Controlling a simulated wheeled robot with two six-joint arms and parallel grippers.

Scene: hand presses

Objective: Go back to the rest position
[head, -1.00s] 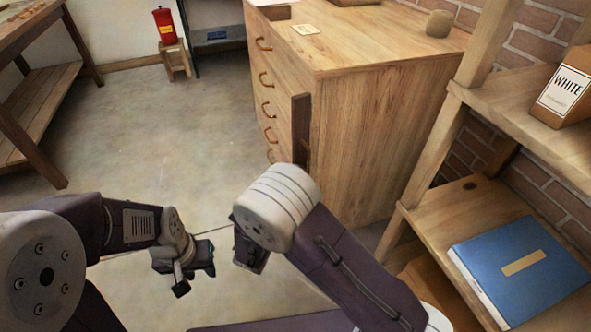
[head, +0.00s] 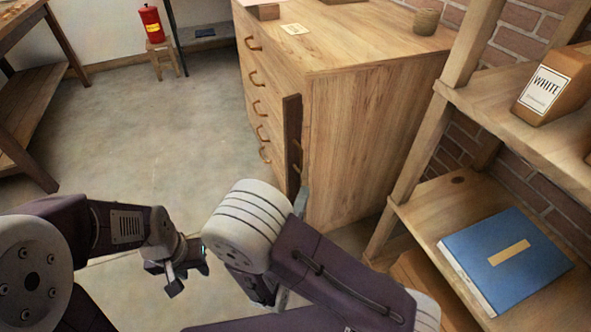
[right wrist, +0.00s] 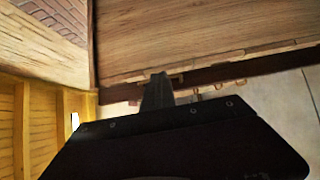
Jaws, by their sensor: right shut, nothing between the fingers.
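My left gripper (head: 172,282) is in the lower left of the head view, small and dark over the bare floor. Whether its fingers are open or shut cannot be made out. My right gripper is mostly hidden behind my right wrist in the head view. In the right wrist view my right gripper (right wrist: 158,85) shows as a narrow pair of fingers closed together with nothing between them. Both arms are bent in front of me, with the grippers low and apart from each other.
A wooden drawer chest (head: 375,135) stands ahead, near the right arm. A wooden shelf (head: 420,215) at right holds a blue binder (head: 505,262) and a box labelled WHITE (head: 545,90). A workbench (head: 30,100) is at far left, a red canister (head: 151,24) on a stool behind. Floor (head: 150,140) between is clear.

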